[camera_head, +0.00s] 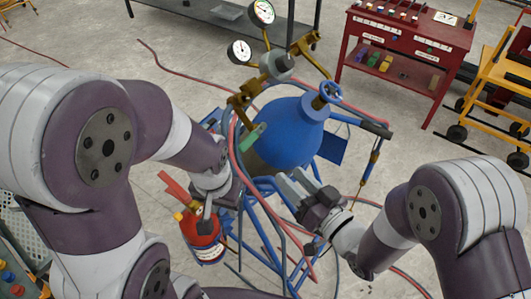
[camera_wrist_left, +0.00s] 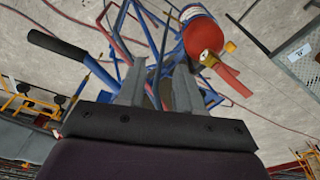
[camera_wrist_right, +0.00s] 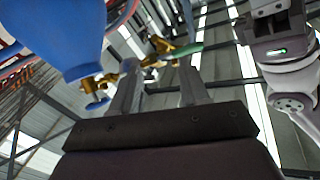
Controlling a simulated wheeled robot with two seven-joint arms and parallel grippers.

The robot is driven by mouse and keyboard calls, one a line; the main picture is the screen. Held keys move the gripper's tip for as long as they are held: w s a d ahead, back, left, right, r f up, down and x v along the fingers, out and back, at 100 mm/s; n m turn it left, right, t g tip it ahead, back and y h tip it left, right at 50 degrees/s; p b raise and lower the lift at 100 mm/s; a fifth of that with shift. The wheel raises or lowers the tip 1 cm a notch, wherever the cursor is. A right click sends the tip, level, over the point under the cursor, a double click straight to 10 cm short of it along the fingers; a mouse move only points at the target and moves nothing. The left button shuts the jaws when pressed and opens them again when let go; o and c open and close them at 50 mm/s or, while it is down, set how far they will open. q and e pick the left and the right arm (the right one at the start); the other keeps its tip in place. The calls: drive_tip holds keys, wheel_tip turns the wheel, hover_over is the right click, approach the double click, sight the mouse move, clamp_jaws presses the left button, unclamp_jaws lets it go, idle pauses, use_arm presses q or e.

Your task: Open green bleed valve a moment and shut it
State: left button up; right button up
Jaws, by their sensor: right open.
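The green bleed valve lever (camera_head: 254,136) is on the brass regulator fittings (camera_head: 243,97), left of the blue cylinder's (camera_head: 292,132) shoulder. In the right wrist view the green lever (camera_wrist_right: 183,53) shows beyond my fingertips, apart from them. My right gripper (camera_head: 291,178) is open and empty, below and right of the lever, in front of the cylinder. In the right wrist view its fingers (camera_wrist_right: 160,72) are apart. My left gripper (camera_head: 214,190) is low, left of the cylinder and near the red extinguisher (camera_head: 203,240). Its fingers (camera_wrist_left: 160,68) are apart and empty in the left wrist view.
Two gauges (camera_head: 262,13) stand above the regulator. Red hoses and the blue cart frame (camera_head: 250,225) surround the cylinder. A blue handwheel (camera_head: 330,91) tops it. A red tool cart (camera_head: 400,50) and yellow trolley (camera_head: 497,75) stand behind right. Floor between is mostly open.

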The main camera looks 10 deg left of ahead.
drive_tip(key=shift+v, duration=1.15)
